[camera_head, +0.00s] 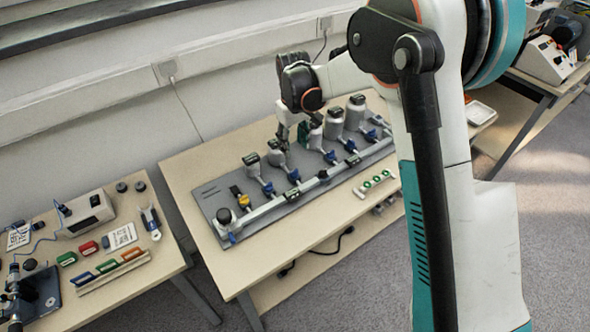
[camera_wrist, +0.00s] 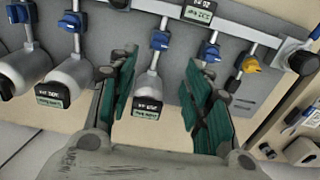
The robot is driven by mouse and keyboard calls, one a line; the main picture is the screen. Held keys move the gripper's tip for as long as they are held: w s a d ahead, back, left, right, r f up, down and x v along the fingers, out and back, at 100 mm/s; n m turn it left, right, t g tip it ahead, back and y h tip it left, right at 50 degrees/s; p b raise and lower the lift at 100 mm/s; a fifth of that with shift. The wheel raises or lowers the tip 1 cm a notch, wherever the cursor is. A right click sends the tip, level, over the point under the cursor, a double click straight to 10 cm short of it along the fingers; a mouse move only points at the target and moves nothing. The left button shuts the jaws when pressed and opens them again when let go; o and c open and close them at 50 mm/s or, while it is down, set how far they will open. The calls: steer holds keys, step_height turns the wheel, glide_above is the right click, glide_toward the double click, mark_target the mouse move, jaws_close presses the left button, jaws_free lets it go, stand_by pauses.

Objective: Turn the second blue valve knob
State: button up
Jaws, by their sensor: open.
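Several blue valve knobs sit on short pipes branching from a grey manifold. Counting from the yellow knob's end, the second blue knob (camera_wrist: 159,40) is ahead of the gap between my fingers in the wrist view; it also shows in the head view (camera_head: 293,176). A grey canister with a black display (camera_wrist: 148,107) lies behind this knob, between the fingers in the picture. My gripper (camera_wrist: 160,68) is open, its green finger pads apart with nothing held. In the head view my gripper (camera_head: 293,136) is over the canister row, partly hidden by my arm.
The grey panel (camera_head: 211,201) carries other blue knobs, a yellow knob (camera_wrist: 250,63) and a black round knob (camera_wrist: 301,59). Tall canisters (camera_head: 335,122) stand close together at the back right. A left table (camera_head: 110,300) holds coloured handles and instruments. The front table strip is mostly clear.

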mark_target(294, 171)
step_height(294, 171, down, 11)
steer(key=b, duration=0.3)
steer(key=shift+f, duration=0.2)
jaws_close()
